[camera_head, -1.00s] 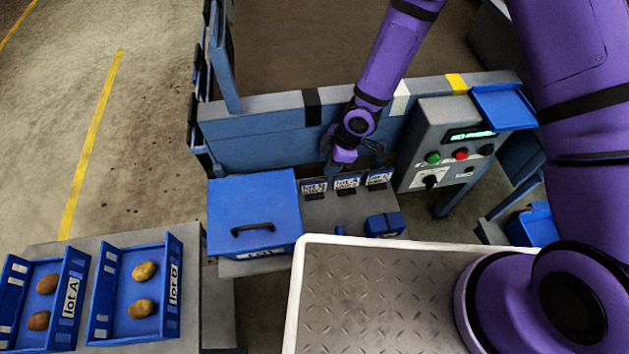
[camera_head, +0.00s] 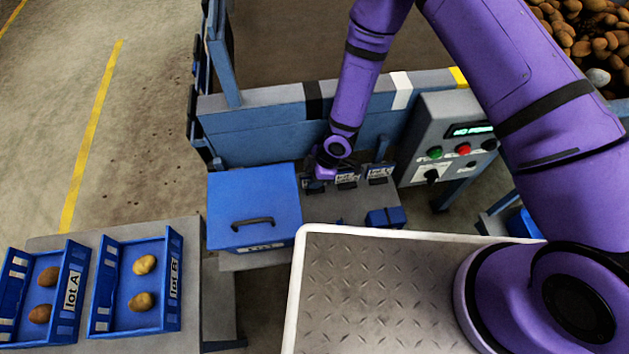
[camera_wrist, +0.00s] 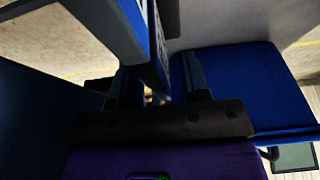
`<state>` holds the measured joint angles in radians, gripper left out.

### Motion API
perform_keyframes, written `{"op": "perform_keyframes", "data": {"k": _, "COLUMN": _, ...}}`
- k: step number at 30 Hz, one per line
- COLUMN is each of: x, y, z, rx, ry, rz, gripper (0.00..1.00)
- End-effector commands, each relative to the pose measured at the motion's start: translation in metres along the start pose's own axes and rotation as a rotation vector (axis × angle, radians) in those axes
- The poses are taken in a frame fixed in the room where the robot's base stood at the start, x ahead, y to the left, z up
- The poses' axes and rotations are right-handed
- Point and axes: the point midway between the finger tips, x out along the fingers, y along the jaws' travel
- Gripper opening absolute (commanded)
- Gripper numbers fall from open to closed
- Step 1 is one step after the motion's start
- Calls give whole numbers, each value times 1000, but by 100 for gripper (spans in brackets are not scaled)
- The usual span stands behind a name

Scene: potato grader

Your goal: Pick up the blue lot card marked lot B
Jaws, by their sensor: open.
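Three small upright cards with white labels stand in a row on the grey bench beside the blue lidded box. The left card is mostly hidden behind my gripper (camera_head: 317,182); the middle card (camera_head: 346,178) and right card (camera_head: 379,172) show. Their letters are too small to read surely, so I cannot tell which is lot B. My gripper is open, pointing down at the left card's place. In the wrist view, a thin blue card (camera_wrist: 158,40) with a white label, seen nearly edge-on, stands between the spread fingers (camera_wrist: 160,88). Contact with them cannot be told.
The blue lidded box (camera_head: 254,205) is close on the left. A small blue object (camera_head: 385,217) lies at the bench front. The control panel (camera_head: 452,145) stands right, and a blue rail (camera_head: 265,130) runs behind. Potato trays marked lot A (camera_head: 72,290) and lot B (camera_head: 174,278) sit lower left.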

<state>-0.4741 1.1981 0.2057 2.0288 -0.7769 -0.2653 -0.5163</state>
Motion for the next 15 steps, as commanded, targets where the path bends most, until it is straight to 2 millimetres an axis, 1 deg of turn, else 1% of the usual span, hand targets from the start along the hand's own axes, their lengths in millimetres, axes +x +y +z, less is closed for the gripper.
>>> {"op": "perform_keyframes", "data": {"k": 1, "x": 5, "y": 0, "z": 0, "rx": -1, "ry": -1, "rz": 0, "gripper": 43}}
{"op": "perform_keyframes", "data": {"k": 4, "x": 10, "y": 0, "z": 0, "rx": 0, "ry": -1, "rz": 0, "gripper": 43}}
{"op": "perform_keyframes", "data": {"k": 11, "x": 11, "y": 0, "z": 0, "rx": 0, "ry": 0, "rz": 1, "gripper": 43}}
{"op": "perform_keyframes", "data": {"k": 12, "x": 11, "y": 0, "z": 0, "rx": 0, "ry": 0, "rz": 1, "gripper": 33}}
{"op": "perform_keyframes", "data": {"k": 14, "x": 11, "y": 0, "z": 0, "rx": 0, "ry": 0, "rz": 1, "gripper": 20}}
{"op": "perform_keyframes", "data": {"k": 15, "x": 11, "y": 0, "z": 0, "rx": 0, "ry": 0, "rz": 1, "gripper": 10}}
